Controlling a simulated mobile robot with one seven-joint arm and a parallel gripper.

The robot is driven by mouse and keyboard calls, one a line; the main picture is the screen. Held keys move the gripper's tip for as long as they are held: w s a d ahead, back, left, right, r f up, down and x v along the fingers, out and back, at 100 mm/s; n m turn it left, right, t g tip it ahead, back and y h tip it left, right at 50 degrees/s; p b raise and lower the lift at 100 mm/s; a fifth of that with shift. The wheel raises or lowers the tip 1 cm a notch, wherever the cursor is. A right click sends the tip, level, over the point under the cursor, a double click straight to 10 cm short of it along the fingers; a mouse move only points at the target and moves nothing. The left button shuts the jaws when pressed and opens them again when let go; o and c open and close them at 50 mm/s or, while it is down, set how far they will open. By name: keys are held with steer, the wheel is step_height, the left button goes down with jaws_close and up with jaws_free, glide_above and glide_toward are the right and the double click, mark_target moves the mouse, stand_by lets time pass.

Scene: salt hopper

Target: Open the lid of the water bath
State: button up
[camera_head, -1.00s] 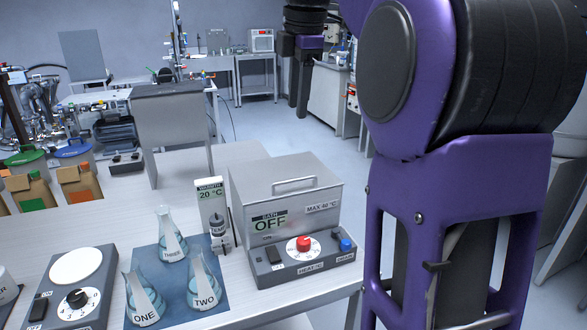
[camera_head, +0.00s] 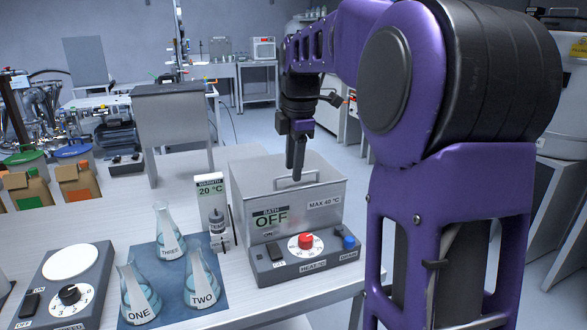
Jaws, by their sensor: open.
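The water bath (camera_head: 330,228) is a grey metal box at the right end of the table. Its display reads OFF and its label reads MAX 40 °C. Its lid (camera_head: 258,180) is down, with a bar handle (camera_head: 311,183) on top. My gripper (camera_head: 296,176) points downward over the lid, with its fingertips at or just beside the handle's left part. I cannot tell whether the fingers are around the handle or touching it. The gripper is open, though its gap is hard to see from here.
Three labelled flasks (camera_head: 200,285) stand on a blue mat (camera_head: 158,257) left of the bath. A stirrer-like box with a dial (camera_head: 70,290) is at front left.

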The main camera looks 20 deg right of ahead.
steer(key=shift+f, duration=0.25)
jaws_close()
stand_by(1.4)
